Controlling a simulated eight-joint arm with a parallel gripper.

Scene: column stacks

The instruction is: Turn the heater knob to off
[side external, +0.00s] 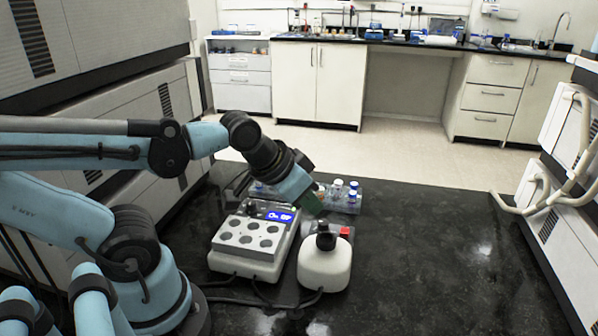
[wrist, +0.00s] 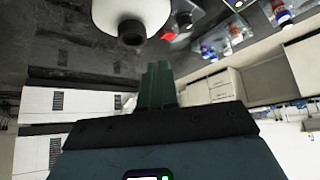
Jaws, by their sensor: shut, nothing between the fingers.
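The white heater block (side external: 246,246) stands on the dark bench with several round wells in its top. Its blue display (side external: 281,217) is lit and seems to read "On" with further characters too small to read. A small dark part (side external: 250,208) at the block's back left may be the knob, but I cannot tell. My gripper (side external: 312,204) is above and right of the display, pointing down and right, apart from the block. In the wrist view its green fingers (wrist: 158,84) are together and empty. The heater knob is not identifiable in the wrist view.
A white rounded device (side external: 325,268) with a black top stands right of the heater, near my fingers; it also shows in the wrist view (wrist: 105,15). A red part (side external: 345,231) is beside it. Capped vials (side external: 353,190) stand behind. The bench at right is clear.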

